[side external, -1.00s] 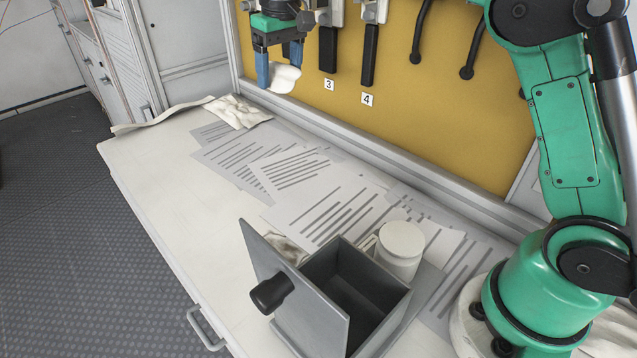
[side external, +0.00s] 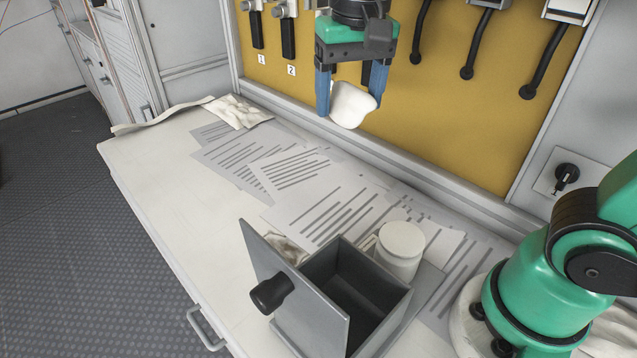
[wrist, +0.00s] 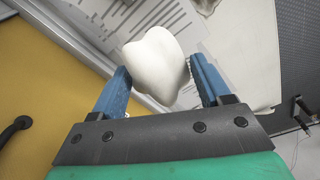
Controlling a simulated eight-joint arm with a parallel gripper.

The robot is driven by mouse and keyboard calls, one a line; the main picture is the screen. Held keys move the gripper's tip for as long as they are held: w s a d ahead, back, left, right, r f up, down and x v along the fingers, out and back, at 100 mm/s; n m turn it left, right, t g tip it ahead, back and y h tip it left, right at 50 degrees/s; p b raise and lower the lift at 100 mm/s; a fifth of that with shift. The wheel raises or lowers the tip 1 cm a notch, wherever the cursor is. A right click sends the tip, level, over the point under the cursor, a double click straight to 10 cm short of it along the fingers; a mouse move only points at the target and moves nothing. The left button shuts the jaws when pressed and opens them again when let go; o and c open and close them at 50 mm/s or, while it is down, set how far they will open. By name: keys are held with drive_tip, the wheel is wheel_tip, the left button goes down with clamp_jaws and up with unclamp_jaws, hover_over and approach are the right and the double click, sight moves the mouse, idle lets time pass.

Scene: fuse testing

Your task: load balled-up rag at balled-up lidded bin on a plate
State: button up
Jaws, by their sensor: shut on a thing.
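My gripper (side external: 350,98) is shut on a white balled-up rag (side external: 352,105) and holds it in the air above the bench, in front of the yellow panel. In the wrist view the rag (wrist: 156,66) sits between the two blue fingers of my gripper (wrist: 160,82). A grey box-like bin (side external: 357,286) stands at the front of the bench, apart from the rag. Its lid (side external: 288,293), with a black knob, stands open to the left and the dark inside shows empty. A grey plate (side external: 425,285) shows partly beside the bin; the bin hides much of it.
A white mug or jar (side external: 401,252) stands right behind the bin. Printed papers (side external: 295,170) lie across the bench. A crumpled cloth (side external: 238,111) lies at the far left end. Switches with black handles (side external: 477,45) hang on the yellow panel. The left bench surface is clear.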

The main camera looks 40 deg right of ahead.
sight(401, 235)
drive_tip(key=shift+s+d+f+m, duration=0.1)
drive_tip(key=shift+s+f+m, duration=0.5)
drive_tip(key=shift+s+f, duration=1.3)
drive_tip(key=shift+s+d+f+m, duration=0.1)
drive_tip(key=shift+s+f+m, duration=0.5)
drive_tip(key=shift+s+f, duration=1.3)
drive_tip(key=shift+s+d+f+m, duration=0.1)
drive_tip(key=shift+s+f+m, duration=0.5)
drive_tip(key=shift+s+f, duration=1.3)
drive_tip(key=shift+w+f, duration=0.3)
drive_tip(key=shift+f, duration=0.3)
drive_tip(key=shift+w+f, duration=0.3)
drive_tip(key=shift+f, duration=0.25)
drive_tip(key=shift+a, duration=0.1)
wheel_tip(401, 235, up, 7)
